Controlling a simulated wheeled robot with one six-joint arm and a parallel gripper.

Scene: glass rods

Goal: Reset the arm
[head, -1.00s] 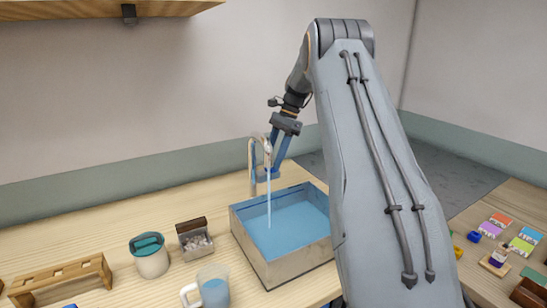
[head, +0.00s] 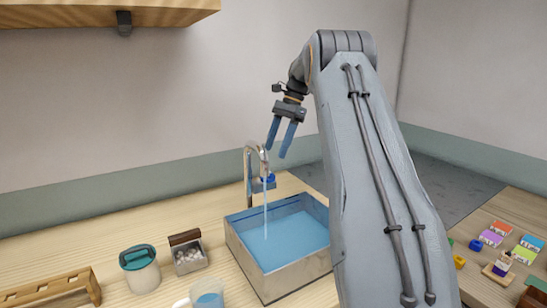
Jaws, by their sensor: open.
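My gripper (head: 279,151) is open and empty, with its two blue fingers pointing down. It hangs above and slightly right of the faucet (head: 254,165) at the back edge of the sink, apart from it. My grey arm (head: 375,180) rises on the right side of the view and bends at the top toward the gripper. A blue knob (head: 268,178) shows beside the faucet, below my fingers. A stream of water runs from the faucet into the sink (head: 268,285), which holds blue water.
On the wooden counter stand a lidded jar (head: 142,274), a small box of pale pieces (head: 190,259), a mug (head: 206,297) and a wooden rack (head: 55,291). A second table (head: 490,206) on the right carries small colored items. A shelf (head: 60,14) hangs upper left.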

